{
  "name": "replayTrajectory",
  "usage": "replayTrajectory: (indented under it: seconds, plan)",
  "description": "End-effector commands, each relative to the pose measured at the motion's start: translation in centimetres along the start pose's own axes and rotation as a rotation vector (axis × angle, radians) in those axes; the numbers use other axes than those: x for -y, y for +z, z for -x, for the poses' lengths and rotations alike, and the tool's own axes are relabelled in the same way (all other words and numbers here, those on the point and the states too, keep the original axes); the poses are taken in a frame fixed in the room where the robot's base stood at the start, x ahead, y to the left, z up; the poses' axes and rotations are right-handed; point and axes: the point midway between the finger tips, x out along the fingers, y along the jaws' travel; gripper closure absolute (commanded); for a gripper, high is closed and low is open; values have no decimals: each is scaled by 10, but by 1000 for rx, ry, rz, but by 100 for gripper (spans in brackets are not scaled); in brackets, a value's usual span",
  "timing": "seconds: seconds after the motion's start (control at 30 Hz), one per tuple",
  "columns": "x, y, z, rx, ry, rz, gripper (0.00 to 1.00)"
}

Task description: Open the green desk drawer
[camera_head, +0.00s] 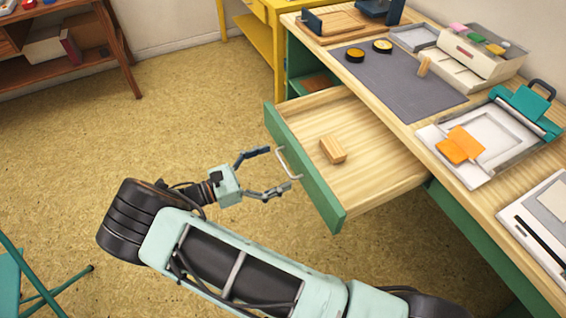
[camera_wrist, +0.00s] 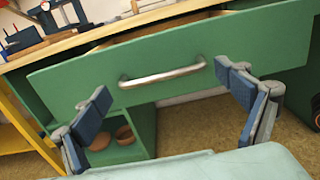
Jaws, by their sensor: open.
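The green desk drawer (camera_head: 309,177) is pulled well out from the desk, with its pale wooden inside showing. A wooden block (camera_head: 333,149) lies in it. Its silver bar handle (camera_head: 289,162) is on the green front; the handle also shows in the wrist view (camera_wrist: 163,76). My gripper (camera_head: 280,171) is open in front of the drawer. In the wrist view its blue-padded fingers (camera_wrist: 168,105) are spread wide, one on each side of the handle. The handle lies ahead of the fingers, and I see no grip on it.
The desk top (camera_head: 400,120) holds a grey mat (camera_head: 395,88), ink tins, a beige box (camera_head: 482,52) and a teal-topped press (camera_head: 525,108). A teal folding chair (camera_head: 12,278) stands at lower left. The floor (camera_head: 180,110) left of the drawer is clear.

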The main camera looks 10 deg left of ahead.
Motion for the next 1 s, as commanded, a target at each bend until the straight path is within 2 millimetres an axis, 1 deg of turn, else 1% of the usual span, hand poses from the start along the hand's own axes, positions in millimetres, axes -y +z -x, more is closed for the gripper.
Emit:
replayTrajectory:
  seconds: [0.03, 0.2, 0.3, 0.4, 0.5, 0.6, 1.0]
  plan:
    - [-1, -1, 12, -3, 4, -1, 8]
    - [-1, 0, 50, -3, 5, -1, 8]
    - [-1, -1, 69, -1, 5, -1, 8]
    - [-1, 0, 83, -2, 5, 0, 8]
    - [-1, 0, 91, -1, 4, -1, 8]
    - [-1, 0, 94, 0, 3, -1, 8]
    - [-1, 0, 95, 0, 3, 0, 8]
